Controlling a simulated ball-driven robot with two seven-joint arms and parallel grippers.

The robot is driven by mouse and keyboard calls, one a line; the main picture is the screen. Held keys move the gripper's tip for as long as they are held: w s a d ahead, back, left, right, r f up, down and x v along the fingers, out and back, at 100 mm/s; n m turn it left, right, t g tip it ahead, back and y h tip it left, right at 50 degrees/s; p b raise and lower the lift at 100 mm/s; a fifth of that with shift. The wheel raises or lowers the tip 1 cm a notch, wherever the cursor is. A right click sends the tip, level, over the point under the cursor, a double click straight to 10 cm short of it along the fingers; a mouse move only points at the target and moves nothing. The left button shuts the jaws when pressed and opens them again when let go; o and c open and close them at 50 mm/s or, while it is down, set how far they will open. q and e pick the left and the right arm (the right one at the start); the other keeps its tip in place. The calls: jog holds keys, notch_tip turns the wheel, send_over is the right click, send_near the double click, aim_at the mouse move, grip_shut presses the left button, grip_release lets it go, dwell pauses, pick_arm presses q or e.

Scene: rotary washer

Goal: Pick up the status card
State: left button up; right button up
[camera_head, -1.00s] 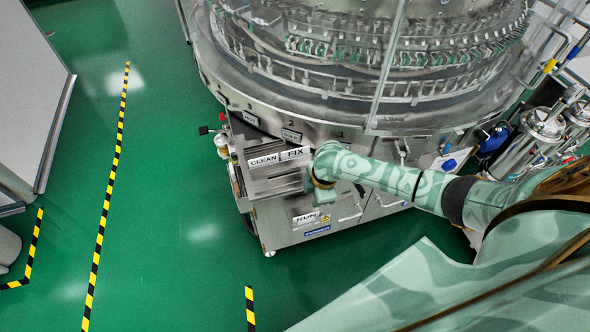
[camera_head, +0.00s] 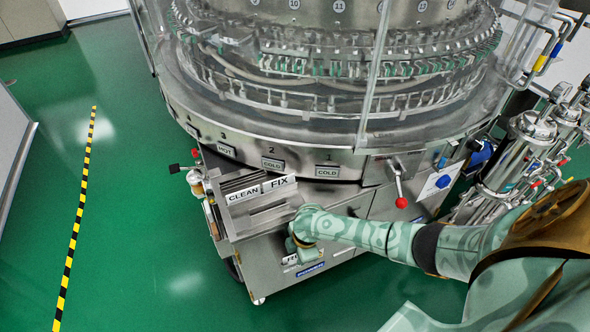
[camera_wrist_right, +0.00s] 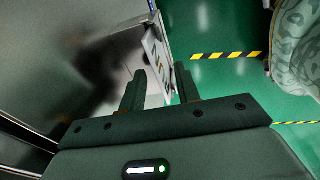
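A white status card (camera_head: 290,259) with dark lettering, partly covered, is on the front of the steel cabinet. Two more cards, CLEAN (camera_head: 242,194) and FIX (camera_head: 279,184), stand in the slotted holder on top. My right gripper (camera_head: 302,252) is at the cabinet front, beside the partly covered card; its fingertips are hidden in the head view. In the right wrist view, the right gripper's (camera_wrist_right: 160,88) fingers are apart. A tilted white card (camera_wrist_right: 156,58) with dark letters shows just ahead of the gap between them. My left gripper is not in view.
The large round washer (camera_head: 300,120) stands behind the cabinet (camera_head: 340,232). A red-knobbed lever (camera_head: 401,200) and metal canisters (camera_head: 525,140) are to the right. Green floor is open at left, with a yellow-black floor stripe (camera_head: 75,225).

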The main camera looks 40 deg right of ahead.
jog(key=shift+r, duration=0.2)
jog(key=shift+c, duration=0.2)
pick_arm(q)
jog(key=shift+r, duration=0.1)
pick_arm(e)
grip_shut()
pick_arm(q)
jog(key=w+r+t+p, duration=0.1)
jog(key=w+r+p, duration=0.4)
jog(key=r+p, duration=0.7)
jog(key=shift+p, duration=0.6)
pick_arm(e)
notch_tip(320, 180, up, 17)
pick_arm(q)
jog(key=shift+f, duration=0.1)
